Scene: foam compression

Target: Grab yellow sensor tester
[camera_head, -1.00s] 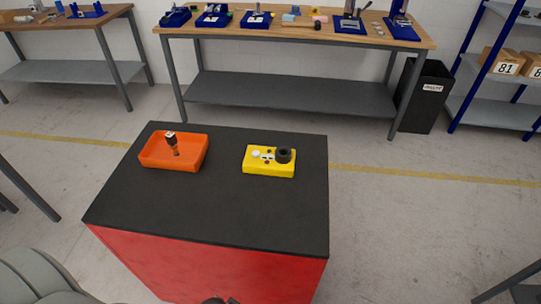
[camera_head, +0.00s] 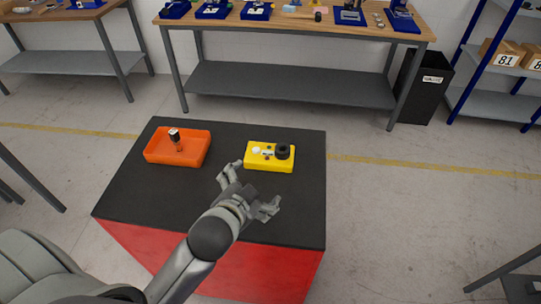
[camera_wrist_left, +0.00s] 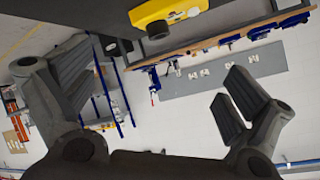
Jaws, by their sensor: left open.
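The yellow sensor tester (camera_head: 268,157), a yellow box with a black round knob and small buttons on top, sits on the dark top of the red cabinet (camera_head: 150,201). My left gripper (camera_head: 252,187) is open and empty, over the cabinet top, just short of the tester on its near side and apart from it. In the left wrist view the tester (camera_wrist_left: 160,13) shows at the top edge, between the two spread fingers (camera_wrist_left: 150,95), and is partly cut off. My right gripper is not in view.
An orange tray (camera_head: 178,160) with a small dark tool (camera_head: 176,138) in it stands left of the tester. A workbench (camera_head: 290,85) with blue trays is behind. A black bin (camera_head: 425,95) and shelves stand at the right back.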

